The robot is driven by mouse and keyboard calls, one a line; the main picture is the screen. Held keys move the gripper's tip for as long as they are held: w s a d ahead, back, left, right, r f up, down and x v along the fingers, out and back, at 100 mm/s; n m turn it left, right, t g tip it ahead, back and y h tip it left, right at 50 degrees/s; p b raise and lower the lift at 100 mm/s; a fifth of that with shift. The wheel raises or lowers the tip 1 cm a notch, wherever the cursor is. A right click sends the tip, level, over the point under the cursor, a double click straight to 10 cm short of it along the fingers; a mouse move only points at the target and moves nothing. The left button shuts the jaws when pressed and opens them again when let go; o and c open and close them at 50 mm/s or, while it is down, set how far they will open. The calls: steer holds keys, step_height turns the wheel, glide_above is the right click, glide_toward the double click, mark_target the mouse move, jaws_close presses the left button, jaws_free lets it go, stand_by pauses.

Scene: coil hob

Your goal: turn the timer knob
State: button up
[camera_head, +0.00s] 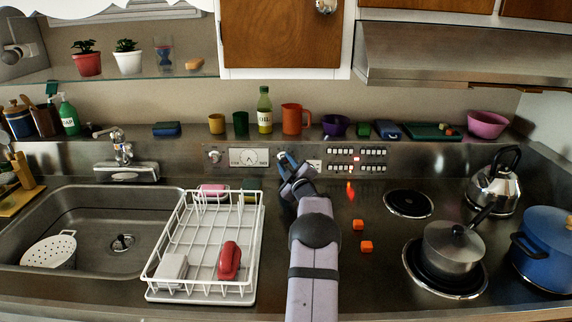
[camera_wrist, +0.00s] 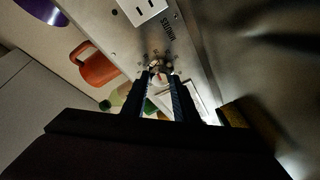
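The timer knob (camera_wrist: 157,67) is a small round metal knob on the steel back panel, with tick marks around it and lettering that seems to read MINUTES. In the wrist view it sits at the tips of the two dark fingers of my gripper (camera_wrist: 160,77). The fingers are apart, one on each side of the knob's lower part; I cannot tell whether they touch it. In the head view my gripper (camera_head: 285,160) reaches the back panel between the clock (camera_head: 248,157) and the white socket (camera_head: 314,165), and it hides the knob.
A white dish rack (camera_head: 205,245) stands left of my arm, beside the sink (camera_head: 85,210). Orange cubes (camera_head: 366,246), a saucepan (camera_head: 453,246) and a kettle (camera_head: 494,187) are to the right. An orange mug (camera_head: 295,119) stands on the ledge above.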

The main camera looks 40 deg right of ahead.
steer(key=shift+f+m+b, duration=0.35)
steer(key=shift+m+b, duration=0.05)
steer(key=shift+b, duration=0.6)
steer(key=shift+c, duration=0.4)
steer(key=shift+r+m+h+b, duration=0.15)
steer(key=shift+m+h+b, duration=0.15)
steer(key=shift+m+b, duration=0.3)
steer(key=o, duration=1.1)
steer(key=shift+c, duration=0.2)
steer(key=shift+r, duration=0.1)
step_height(320, 180, up, 10)
